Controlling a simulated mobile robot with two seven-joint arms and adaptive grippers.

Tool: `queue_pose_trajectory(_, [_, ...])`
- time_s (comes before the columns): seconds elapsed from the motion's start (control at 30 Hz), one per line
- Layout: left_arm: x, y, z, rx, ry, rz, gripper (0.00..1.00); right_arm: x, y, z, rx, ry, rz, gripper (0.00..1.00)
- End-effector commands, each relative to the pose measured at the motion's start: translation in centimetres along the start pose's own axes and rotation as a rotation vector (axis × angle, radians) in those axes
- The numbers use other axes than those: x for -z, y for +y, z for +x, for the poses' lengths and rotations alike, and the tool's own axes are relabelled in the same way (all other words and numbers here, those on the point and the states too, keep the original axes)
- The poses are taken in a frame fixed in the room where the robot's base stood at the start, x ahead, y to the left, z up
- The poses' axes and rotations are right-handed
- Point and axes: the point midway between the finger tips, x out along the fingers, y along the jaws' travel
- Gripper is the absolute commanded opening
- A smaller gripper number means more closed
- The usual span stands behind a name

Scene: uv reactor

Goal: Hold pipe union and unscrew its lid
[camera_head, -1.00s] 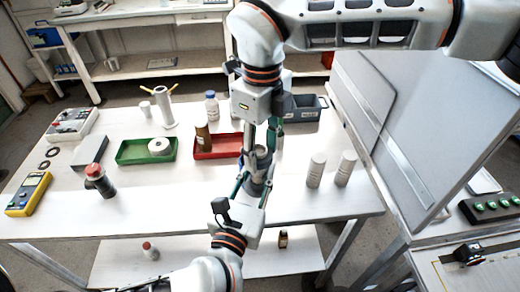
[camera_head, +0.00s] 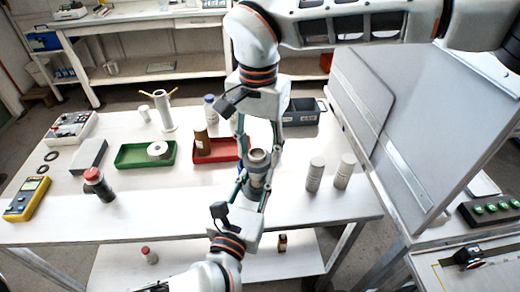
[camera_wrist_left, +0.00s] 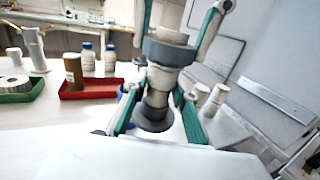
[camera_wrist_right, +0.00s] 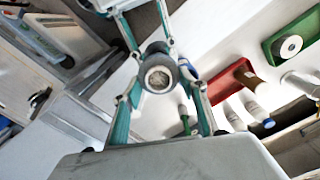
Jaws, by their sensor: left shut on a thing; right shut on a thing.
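The pipe union is a grey metal fitting (camera_head: 256,178) held upright a little above the table. Its wider, ring-like lid (camera_head: 258,156) is at the top. My left gripper (camera_head: 254,186) reaches up from below and is shut on the body; in the left wrist view its green fingers flank the narrow body above a dark round base (camera_wrist_left: 153,118). My right gripper (camera_head: 259,149) comes down from above and is shut on the lid (camera_wrist_left: 168,52), one finger on each side. The right wrist view looks down on the round top (camera_wrist_right: 158,76). Finger contact is partly hidden.
A red tray (camera_head: 222,156) with a brown bottle (camera_head: 201,140) stands left of the grippers, and a green tray (camera_head: 132,155) farther left. Two pale cylinders (camera_head: 315,175) stand to the right. A dark grey bin (camera_head: 300,113) is behind. The front table strip is clear.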

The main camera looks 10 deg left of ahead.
Motion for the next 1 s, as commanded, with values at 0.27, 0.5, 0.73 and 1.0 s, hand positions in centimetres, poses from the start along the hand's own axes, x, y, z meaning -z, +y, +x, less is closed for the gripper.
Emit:
queue_pose_trajectory(0.27, [-0.12,-0.06,-0.03,0.002,-0.003,0.000,0.00,-0.04,-0.36,-0.03,0.000,0.003,-0.500,0.17])
queue_pose_trajectory(0.5, [-0.12,-0.08,-0.03,0.002,-0.003,0.000,0.00,-0.30,-0.56,-0.06,0.000,0.002,-0.860,0.17])
queue_pose_trajectory(0.73, [-0.12,-0.09,-0.02,0.002,-0.002,0.000,0.00,-0.42,-0.62,-0.07,0.001,0.001,-0.963,0.17])
queue_pose_trajectory(1.0, [-0.12,-0.10,-0.02,0.003,-0.003,0.000,0.00,-0.47,-0.64,-0.07,0.001,0.001,-0.961,0.55])
